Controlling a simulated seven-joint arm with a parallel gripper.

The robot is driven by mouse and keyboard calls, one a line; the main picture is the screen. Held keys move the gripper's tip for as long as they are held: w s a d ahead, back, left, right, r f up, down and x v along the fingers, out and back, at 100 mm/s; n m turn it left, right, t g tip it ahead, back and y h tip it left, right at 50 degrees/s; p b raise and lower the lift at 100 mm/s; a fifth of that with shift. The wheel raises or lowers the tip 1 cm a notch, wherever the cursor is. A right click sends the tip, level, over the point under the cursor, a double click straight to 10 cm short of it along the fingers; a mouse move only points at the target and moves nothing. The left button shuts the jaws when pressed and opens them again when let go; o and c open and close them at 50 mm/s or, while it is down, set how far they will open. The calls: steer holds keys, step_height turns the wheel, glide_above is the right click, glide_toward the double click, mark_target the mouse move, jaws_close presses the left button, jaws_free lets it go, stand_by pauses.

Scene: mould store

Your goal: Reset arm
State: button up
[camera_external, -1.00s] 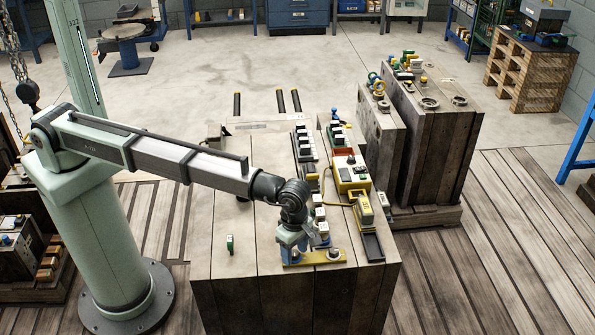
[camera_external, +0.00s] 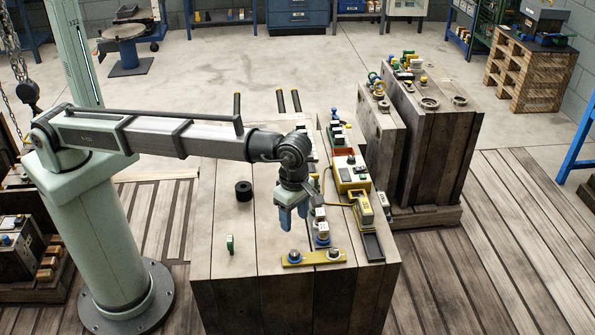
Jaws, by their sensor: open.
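My gripper (camera_external: 293,222) hangs over the front middle of the wooden bench block (camera_external: 230,275), its blue fingers pointing down. It is open, with nothing seen between the fingers. Below it and towards the front edge lies a yellow plate (camera_external: 314,259). A blue-based round knob (camera_external: 295,256) stands on the plate's left end and a metal knob (camera_external: 334,254) on its right end. The gripper is clear of both. My arm hides part of the block's far side.
A black cylinder (camera_external: 244,191) and a small green piece (camera_external: 230,244) stand on the left of the block. A row of devices, with a yellow-and-white box (camera_external: 351,171), lines the right side. Dark rods (camera_external: 296,101) stick out at the back. Bare wood lies between.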

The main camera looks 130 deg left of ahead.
stand_by(0.3)
steer(key=s+d+f+m+h, duration=0.1)
steer(key=s+d+f+m, duration=0.2)
steer(key=d+f+m, duration=0.5)
steer(key=s+d+f+m, duration=0.2)
steer(key=d+f+m, duration=0.3)
steer(key=d+f, duration=0.7)
steer(key=s+d+f+m+h, duration=0.1)
steer(key=s+d+f+m, duration=0.85)
steer(key=d+f, duration=0.25)
steer(key=s+a+f+m+g, duration=0.1)
steer(key=s+a+f+m, duration=0.15)
steer(key=s+f, duration=0.55)
steer(key=s+a+f+m+g, duration=0.1)
steer(key=s+f+m+g, duration=0.2)
steer(key=s, duration=0.9)
steer(key=s+a+f+m+g, duration=0.1)
steer(key=s+f+m, duration=0.1)
steer(key=s, duration=0.6)
steer(key=s+a+f+m+g+y, duration=0.1)
steer(key=s+a+f+m, duration=0.1)
steer(key=s, duration=0.6)
steer(key=s+a+f+m+y, duration=0.1)
steer(key=s+f+m, duration=0.1)
steer(key=s, duration=0.7)
steer(key=shift+a+m+g, duration=0.35)
steer(key=shift+m+g, duration=0.05)
steer(key=shift+m, duration=0.3)
steer(key=shift+f, duration=0.1)
